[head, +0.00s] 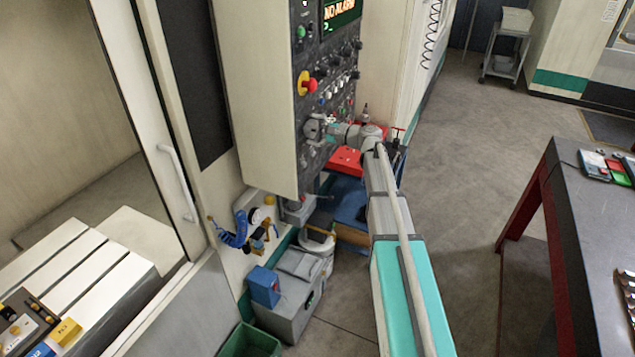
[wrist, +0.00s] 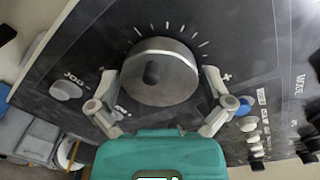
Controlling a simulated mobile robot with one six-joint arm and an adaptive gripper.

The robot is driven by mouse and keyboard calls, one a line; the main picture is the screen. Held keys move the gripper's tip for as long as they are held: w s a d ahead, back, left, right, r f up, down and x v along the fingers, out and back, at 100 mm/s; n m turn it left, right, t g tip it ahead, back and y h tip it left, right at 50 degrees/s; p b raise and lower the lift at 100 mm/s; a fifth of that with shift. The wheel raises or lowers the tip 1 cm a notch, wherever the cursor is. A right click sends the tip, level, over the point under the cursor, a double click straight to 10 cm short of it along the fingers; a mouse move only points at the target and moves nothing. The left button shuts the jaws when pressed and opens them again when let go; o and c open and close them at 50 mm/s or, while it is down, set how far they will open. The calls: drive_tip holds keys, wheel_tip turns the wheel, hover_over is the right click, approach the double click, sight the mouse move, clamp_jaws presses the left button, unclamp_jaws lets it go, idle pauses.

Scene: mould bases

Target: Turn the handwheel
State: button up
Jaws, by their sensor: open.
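The handwheel (wrist: 160,73) is a round grey metal dial with a dark knob on its face, ringed by white tick marks on the dark control panel (wrist: 215,22). In the wrist view, my gripper (wrist: 158,92) is open, with one finger to the left of the handwheel and one to the right. The fingertips are close to its rim; I cannot tell whether they touch it. In the head view, my gripper (head: 318,130) is at the lower part of the panel and largely hides the handwheel.
A red-and-yellow emergency button (head: 307,83) and several small knobs are above my gripper on the panel. A red tray (head: 345,160) is just below it. A grey box (head: 288,300) stands on the floor. A dark-topped table (head: 590,230) is at right, with clear floor between.

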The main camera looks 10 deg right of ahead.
drive_tip(key=m, duration=0.6)
drive_tip(key=shift+f+m+y, duration=0.1)
drive_tip(key=shift+m+y, duration=0.2)
drive_tip(key=m+b, duration=0.1)
drive_tip(key=m, duration=0.5)
drive_tip(key=shift+s+a, duration=0.1)
drive_tip(key=shift+s, duration=0.05)
drive_tip(key=v, duration=1.4)
drive_tip(key=s+a+f+n+g+h+b, duration=0.2)
drive_tip(key=s+a+f+n+g+h, duration=0.2)
drive_tip(key=s+a+f+n, duration=0.2)
drive_tip(key=s+a+f+n+g+h+b, duration=0.3)
drive_tip(key=s+a+f+n, duration=0.4)
drive_tip(key=f, duration=0.8)
drive_tip(key=shift+s+a+n+g+h, duration=0.35)
drive_tip(key=shift+s+n+g+h, duration=0.35)
drive_tip(key=shift+s+n, duration=1.25)
drive_tip(key=shift+w+n, duration=0.25)
drive_tip(key=shift+w, duration=0.05)
